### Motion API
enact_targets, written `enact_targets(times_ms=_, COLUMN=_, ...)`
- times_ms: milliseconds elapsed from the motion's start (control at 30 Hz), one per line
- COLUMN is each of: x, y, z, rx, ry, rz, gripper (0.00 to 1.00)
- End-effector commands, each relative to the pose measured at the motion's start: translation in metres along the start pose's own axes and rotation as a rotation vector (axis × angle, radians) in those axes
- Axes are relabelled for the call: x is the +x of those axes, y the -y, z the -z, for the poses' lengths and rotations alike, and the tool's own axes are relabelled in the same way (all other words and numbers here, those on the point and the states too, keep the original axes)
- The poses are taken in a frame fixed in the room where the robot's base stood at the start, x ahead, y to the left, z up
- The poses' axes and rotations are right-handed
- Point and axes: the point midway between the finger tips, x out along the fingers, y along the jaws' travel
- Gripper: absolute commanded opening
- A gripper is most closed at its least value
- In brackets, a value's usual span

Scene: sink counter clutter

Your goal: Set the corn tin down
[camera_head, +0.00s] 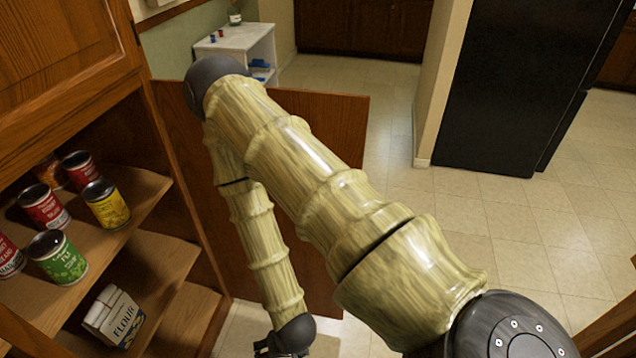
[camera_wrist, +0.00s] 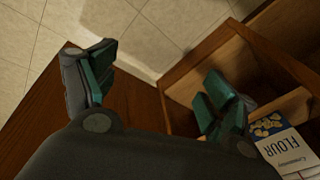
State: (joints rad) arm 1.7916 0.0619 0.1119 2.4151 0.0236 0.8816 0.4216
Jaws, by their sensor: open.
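A yellow-labelled tin (camera_head: 107,203), which looks like the corn tin though its label is too small to read, stands upright on the upper cupboard shelf in the head view. My gripper (camera_wrist: 157,88) is open and empty in the wrist view, its green-padded fingers spread wide. In the head view, my gripper (camera_head: 280,347) is partly cut off at the bottom edge. It is low, outside the cupboard, right of the shelves and apart from the yellow tin.
Several other tins, including a green one (camera_head: 57,257), stand around the yellow tin. A flour box (camera_head: 114,317) is on the shelf below and also shows in the wrist view (camera_wrist: 283,146). An open wooden door (camera_head: 335,130) stands behind my arm.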

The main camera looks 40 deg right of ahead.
Motion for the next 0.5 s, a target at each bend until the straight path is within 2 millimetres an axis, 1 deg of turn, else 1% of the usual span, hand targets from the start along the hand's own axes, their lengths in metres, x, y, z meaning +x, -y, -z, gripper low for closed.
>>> enact_targets(times_ms=33, x=-0.001, y=-0.019, z=-0.011, rx=-0.084, ry=0.04, rz=-0.039, gripper=0.85)
enact_targets(times_ms=100, x=-0.004, y=-0.042, z=-0.024, rx=-0.196, ry=0.096, rz=-0.081, gripper=0.85)
enact_targets(times_ms=200, x=-0.009, y=-0.067, z=-0.037, rx=-0.322, ry=0.163, rz=-0.121, gripper=0.85)
enact_targets(times_ms=333, x=-0.014, y=-0.086, z=-0.047, rx=-0.418, ry=0.218, rz=-0.147, gripper=0.85)
enact_targets(times_ms=500, x=-0.016, y=-0.092, z=-0.05, rx=-0.452, ry=0.236, rz=-0.153, gripper=0.85)
